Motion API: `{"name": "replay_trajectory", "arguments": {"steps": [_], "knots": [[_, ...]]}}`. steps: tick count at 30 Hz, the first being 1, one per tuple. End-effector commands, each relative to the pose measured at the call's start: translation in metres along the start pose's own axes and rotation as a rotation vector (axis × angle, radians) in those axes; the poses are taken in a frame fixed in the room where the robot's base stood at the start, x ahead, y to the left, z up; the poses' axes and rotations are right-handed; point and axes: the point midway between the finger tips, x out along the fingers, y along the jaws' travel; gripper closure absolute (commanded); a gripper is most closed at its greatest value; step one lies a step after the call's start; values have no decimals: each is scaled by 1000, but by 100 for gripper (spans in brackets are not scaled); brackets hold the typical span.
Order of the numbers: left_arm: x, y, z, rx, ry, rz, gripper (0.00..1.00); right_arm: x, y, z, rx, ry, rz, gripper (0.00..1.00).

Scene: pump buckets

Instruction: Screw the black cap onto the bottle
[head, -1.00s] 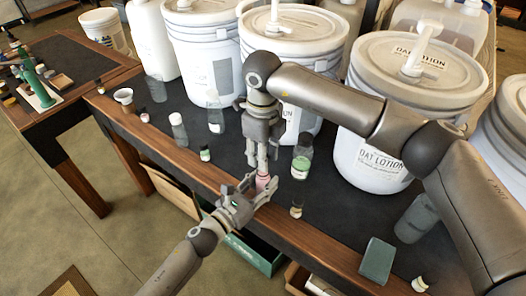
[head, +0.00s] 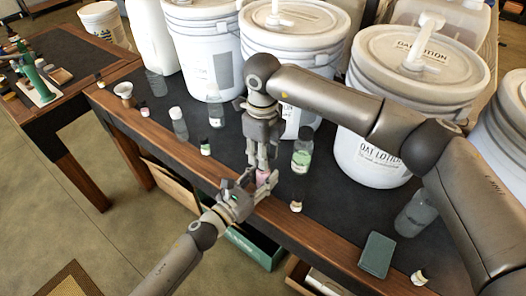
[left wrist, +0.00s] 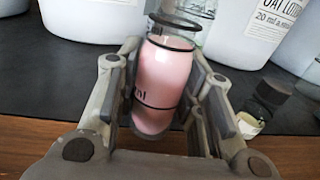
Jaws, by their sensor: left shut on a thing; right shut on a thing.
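The bottle (left wrist: 165,78), with pink contents, stands roughly upright between the fingers of my left gripper (left wrist: 166,112), which is shut on it. In the head view, my left gripper (head: 262,181) holds the bottle (head: 262,174) near the table's front edge. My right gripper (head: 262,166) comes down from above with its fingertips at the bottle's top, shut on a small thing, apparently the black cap. The fingers hide the cap, so I cannot tell how it sits on the neck. In the left wrist view the upper end of the bottle shows a dark ring.
Large white lotion buckets (head: 372,152) stand behind. A green-filled bottle (head: 301,155) with a dark cap stands just right of my grippers. A small jar (head: 296,207) is near the front edge, and a green box (head: 377,254) lies farther right. Several small bottles stand left.

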Motion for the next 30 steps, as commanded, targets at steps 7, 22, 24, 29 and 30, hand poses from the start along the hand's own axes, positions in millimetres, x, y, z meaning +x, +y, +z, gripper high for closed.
{"name": "replay_trajectory", "arguments": {"steps": [7, 22, 24, 29, 30], "knots": [[0, 0, 0, -1, 1, 0, 100, 3, 0, 0, 0, 0, 0, 79], [0, 0, 0, -1, 1, 0, 100, 11, 0, 0, 2, 1, -1, 79], [0, 0, 0, -1, 1, 0, 100, 11, 0, 0, 23, 1, -1, 79], [0, 0, -1, -1, 1, 0, 100, 11, 0, 0, 203, 1, -1, 79], [0, 0, -1, -1, 1, 0, 100, 11, 0, 0, 272, 1, -1, 79]]}}
